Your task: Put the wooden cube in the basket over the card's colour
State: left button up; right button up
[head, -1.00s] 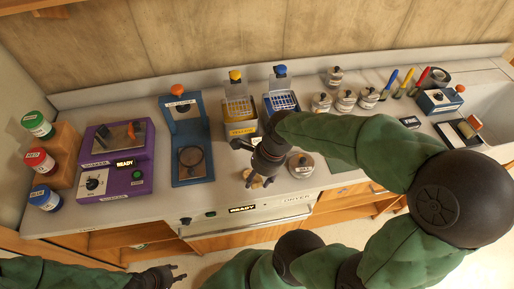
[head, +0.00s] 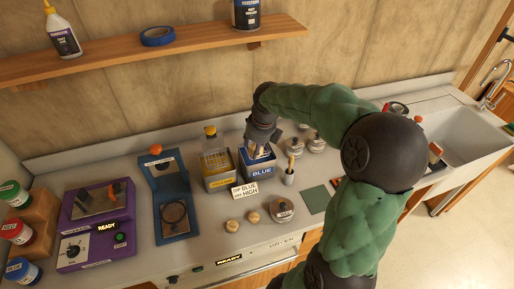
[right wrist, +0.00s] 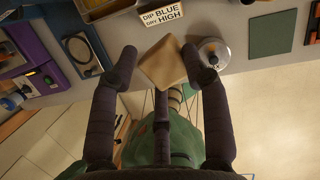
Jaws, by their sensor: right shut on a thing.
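My right gripper (head: 261,136) is over the blue tank (head: 257,170), whose front reads BLUE. In the right wrist view its fingers (right wrist: 163,66) are closed on the wooden cube (right wrist: 163,60), which is tilted between them. The gripper hides most of the blue tank's basket in the head view, and I cannot tell whether the cube touches it. The white card (head: 244,190) in front of the tank reads DIP BLUE, DRY HIGH. The yellow tank (head: 219,182) with its basket (head: 214,156) stands just left. My left gripper is out of view.
Two small wooden pieces (head: 231,225) and a round metal lid (head: 282,211) lie near the counter's front. A blue stand (head: 171,190) and purple machine (head: 97,230) are left. A small cup with a stick (head: 289,174) and several lidded jars (head: 317,143) are right.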

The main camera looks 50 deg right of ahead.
jog(key=w+d+f, duration=0.2)
jog(key=d+f, duration=0.1)
jog(key=w+d+f, duration=0.3)
jog(key=d, duration=0.1)
jog(key=w+d+f, duration=0.2)
jog(key=w+d, duration=0.1)
jog(key=shift+d+f, duration=0.15)
jog(key=shift+f, duration=0.25)
jog(key=shift+w+d+f+b, duration=0.3)
jog(key=shift+f, duration=1.75)
jog(key=shift+f, duration=0.1)
jog(key=o, duration=0.7)
jog(key=v, duration=1.2)
jog(key=shift+p, duration=0.4)
